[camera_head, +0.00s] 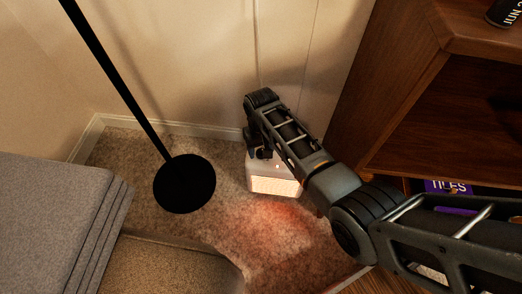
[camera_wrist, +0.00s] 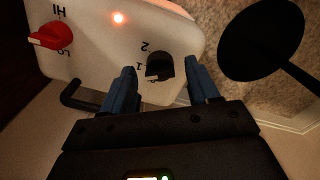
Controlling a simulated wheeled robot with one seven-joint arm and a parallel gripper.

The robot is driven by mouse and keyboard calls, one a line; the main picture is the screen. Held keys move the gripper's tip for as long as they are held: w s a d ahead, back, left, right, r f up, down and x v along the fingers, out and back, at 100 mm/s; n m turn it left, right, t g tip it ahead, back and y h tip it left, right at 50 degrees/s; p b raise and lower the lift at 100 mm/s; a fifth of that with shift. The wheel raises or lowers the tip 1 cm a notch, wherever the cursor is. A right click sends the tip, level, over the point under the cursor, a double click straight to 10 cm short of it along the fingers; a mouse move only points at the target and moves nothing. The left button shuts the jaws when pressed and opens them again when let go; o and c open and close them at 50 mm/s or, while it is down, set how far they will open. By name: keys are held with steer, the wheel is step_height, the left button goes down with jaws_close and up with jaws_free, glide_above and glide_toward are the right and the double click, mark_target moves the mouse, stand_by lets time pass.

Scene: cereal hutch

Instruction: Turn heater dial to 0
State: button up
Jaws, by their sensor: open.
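The heater (camera_head: 275,182) is a small white box on the carpet by the wall, its front glowing orange. In the wrist view its white top panel (camera_wrist: 100,40) carries a red knob (camera_wrist: 50,36) marked HI and LO, a lit orange light (camera_wrist: 118,18) and a black dial (camera_wrist: 160,66) with the numbers 1 and 2 beside it. Another mark below the dial is partly hidden. My gripper (camera_wrist: 162,78) is open, with one blue finger on each side of the black dial. Whether the fingers touch it I cannot tell. In the head view my arm hides part of the heater.
A black lamp with a round base (camera_head: 185,183) stands left of the heater, and its base also shows in the wrist view (camera_wrist: 262,35). A wooden cabinet (camera_head: 400,110) is at right. A grey cushioned seat (camera_head: 55,220) is at lower left. Carpet in front of the heater is clear.

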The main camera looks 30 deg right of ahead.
steer(key=shift+f, duration=0.25)
steer(key=c, duration=1)
